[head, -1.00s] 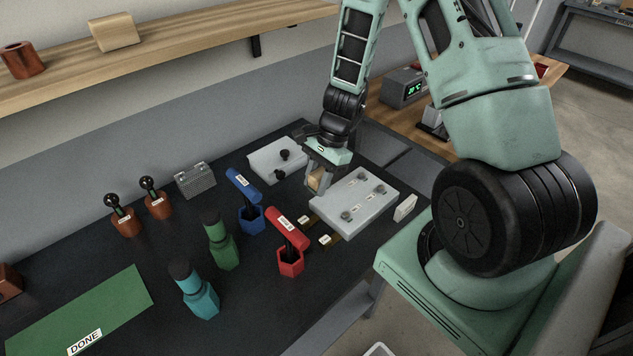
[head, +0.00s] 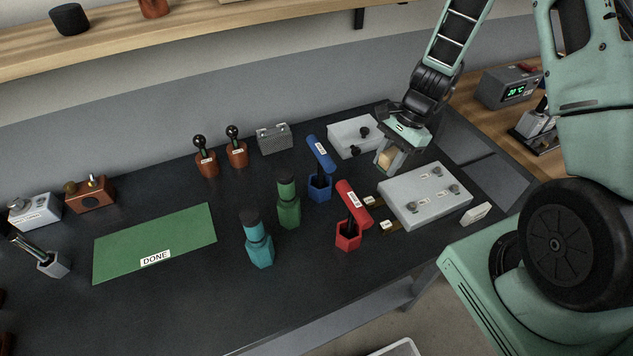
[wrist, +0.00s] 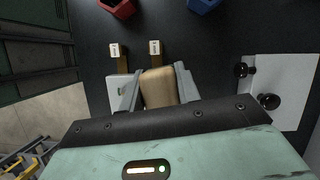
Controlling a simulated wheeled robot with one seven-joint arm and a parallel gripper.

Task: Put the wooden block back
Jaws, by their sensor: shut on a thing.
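The wooden block (head: 387,158) is pale tan wood. My gripper (head: 390,160) is shut on it, between the grey box with two black knobs and the grey plate with several knobs. In the wrist view the block (wrist: 158,88) sits between the two fingers of my gripper (wrist: 159,90), which press its sides. The block's underside is hidden, so I cannot tell whether it touches the table.
The grey box (head: 348,135) lies left of my gripper, the grey plate (head: 408,207) right. Red (head: 347,237), blue (head: 319,188), green (head: 288,212) and teal (head: 259,252) holders stand nearby. A green DONE mat (head: 185,228) lies left. The wooden shelf (head: 215,40) runs above.

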